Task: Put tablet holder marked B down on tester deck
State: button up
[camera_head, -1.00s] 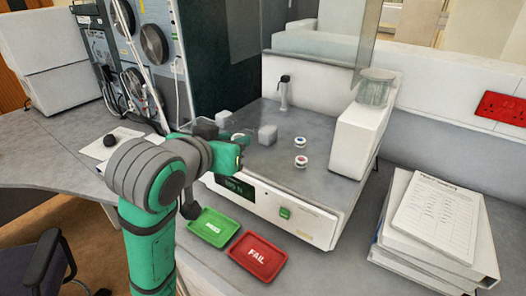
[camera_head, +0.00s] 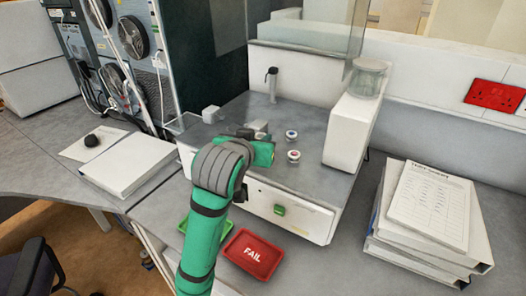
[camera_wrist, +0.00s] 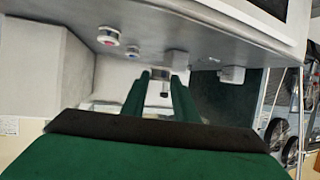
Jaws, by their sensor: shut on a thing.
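My gripper (camera_wrist: 161,76) points out over the grey tester deck (camera_wrist: 205,38), its two green fingers close together. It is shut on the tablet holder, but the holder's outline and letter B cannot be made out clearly. In the head view my green wrist hides the fingertips. The tester deck (camera_head: 315,118) is a flat grey top on a white machine. Two small round white tablet holders stand on it, a blue-marked one (camera_head: 291,135) and a red-marked one (camera_head: 293,156), right of my wrist. The wrist view also shows the red-marked one (camera_wrist: 108,35).
A white housing with a glass jar (camera_head: 349,130) bounds the deck's right. A post (camera_head: 271,85) stands at the back; grey blocks (camera_head: 211,114) sit at the left. A red FAIL tray (camera_head: 252,254) and partly hidden green tray (camera_head: 183,223) lie in front.

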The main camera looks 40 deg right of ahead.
jog(key=shift+d+f, duration=0.55)
jog(key=shift+f, duration=0.15)
jog(key=f, duration=0.3)
jog(key=shift+s+d, duration=0.1)
jog(key=shift+d, duration=0.25)
jog(key=shift+a+f, duration=0.1)
jog(key=shift+f, duration=0.2)
jog(key=shift+f, duration=0.1)
jog(key=o, duration=0.9)
